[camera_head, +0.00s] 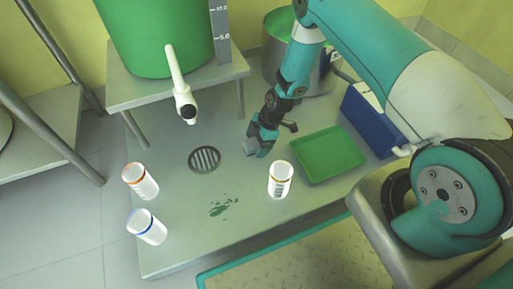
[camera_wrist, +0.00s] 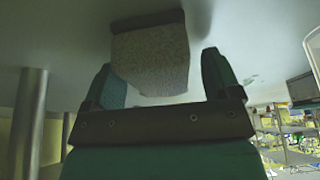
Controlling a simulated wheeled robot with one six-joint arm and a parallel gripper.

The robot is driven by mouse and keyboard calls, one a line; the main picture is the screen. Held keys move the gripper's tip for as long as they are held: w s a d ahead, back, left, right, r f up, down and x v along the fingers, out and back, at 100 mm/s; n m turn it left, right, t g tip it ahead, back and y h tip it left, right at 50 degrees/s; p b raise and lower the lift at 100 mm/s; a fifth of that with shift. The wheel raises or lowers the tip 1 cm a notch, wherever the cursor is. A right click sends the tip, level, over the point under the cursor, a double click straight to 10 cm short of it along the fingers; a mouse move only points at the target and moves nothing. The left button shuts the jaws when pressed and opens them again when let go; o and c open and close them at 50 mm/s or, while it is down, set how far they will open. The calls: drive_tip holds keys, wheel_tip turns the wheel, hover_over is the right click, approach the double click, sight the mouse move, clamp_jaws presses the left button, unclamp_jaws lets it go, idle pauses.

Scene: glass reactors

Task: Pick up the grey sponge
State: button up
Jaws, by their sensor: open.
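The grey sponge (camera_wrist: 151,60) is a speckled grey block with a darker strip along one edge, at the upper middle of the wrist view. My gripper (camera_wrist: 165,75) is open, with one teal finger on each side of the sponge. The sponge sits between the fingers or just beyond their tips; I cannot tell if they touch it. In the head view my gripper (camera_head: 262,143) is low over the grey platform, left of the green tray. A small grey patch of what looks like the sponge (camera_head: 250,147) shows beside the fingers, mostly hidden.
The green tray (camera_head: 327,154) and a blue box (camera_head: 370,118) lie to the right. A white container (camera_head: 280,180) stands close in front of my gripper. Two more, orange-rimmed (camera_head: 140,181) and blue-rimmed (camera_head: 146,227), stand left. A drain (camera_head: 204,159) and green spill (camera_head: 223,207) mark the platform.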

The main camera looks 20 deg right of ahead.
drive_tip(key=c, duration=1)
drive_tip(key=shift+r, duration=0.15)
